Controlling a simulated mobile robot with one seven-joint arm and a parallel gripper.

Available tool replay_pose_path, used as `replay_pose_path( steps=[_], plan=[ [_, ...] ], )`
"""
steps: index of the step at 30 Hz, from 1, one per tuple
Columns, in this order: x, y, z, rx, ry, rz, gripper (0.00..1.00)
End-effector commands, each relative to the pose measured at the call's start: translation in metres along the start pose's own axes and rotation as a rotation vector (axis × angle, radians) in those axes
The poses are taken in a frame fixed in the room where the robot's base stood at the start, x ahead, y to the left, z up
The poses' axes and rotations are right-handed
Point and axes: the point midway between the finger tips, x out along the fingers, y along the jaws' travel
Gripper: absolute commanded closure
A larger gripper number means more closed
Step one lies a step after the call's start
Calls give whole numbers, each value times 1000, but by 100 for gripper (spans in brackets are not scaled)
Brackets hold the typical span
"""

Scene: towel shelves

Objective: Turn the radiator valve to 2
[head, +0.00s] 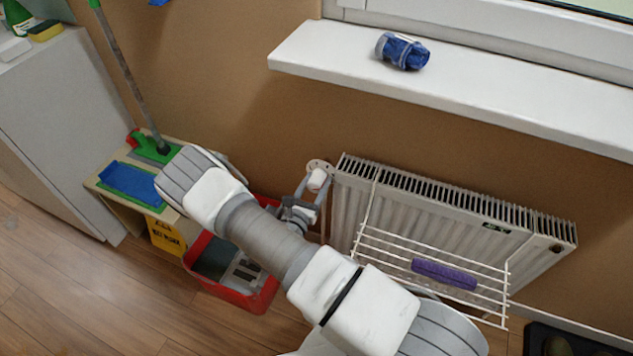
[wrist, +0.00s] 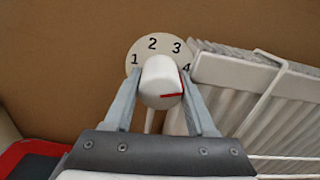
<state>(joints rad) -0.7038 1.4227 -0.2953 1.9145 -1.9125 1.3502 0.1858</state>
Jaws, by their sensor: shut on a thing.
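The radiator valve is a white round knob (wrist: 158,84) in front of a pale dial plate (wrist: 143,46) marked 1, 2, 3 and 4. The knob's red pointer line points right, a little below the 4. My gripper (wrist: 160,77) is shut on the knob, one grey finger on each side. In the head view the knob (head: 318,179) shows at the left end of the radiator (head: 345,215), with my gripper (head: 310,194) around it. Part of the dial is hidden behind the knob and fingers.
A white wire rack (head: 400,252) with a purple cloth (head: 444,274) hangs on the radiator front. A windowsill (head: 480,95) with a blue bundle (head: 403,51) juts out above. A red tray (head: 262,297) stands on the floor to the left, near a small bench (head: 118,200).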

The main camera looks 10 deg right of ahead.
Motion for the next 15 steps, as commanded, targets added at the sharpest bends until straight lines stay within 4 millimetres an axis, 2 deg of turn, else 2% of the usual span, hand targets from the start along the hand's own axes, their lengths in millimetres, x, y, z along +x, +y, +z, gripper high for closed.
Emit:
replay_pose_path(
  steps=[15],
  plan=[
    [-1,-1,1,-446,0,1,99]
  ],
)
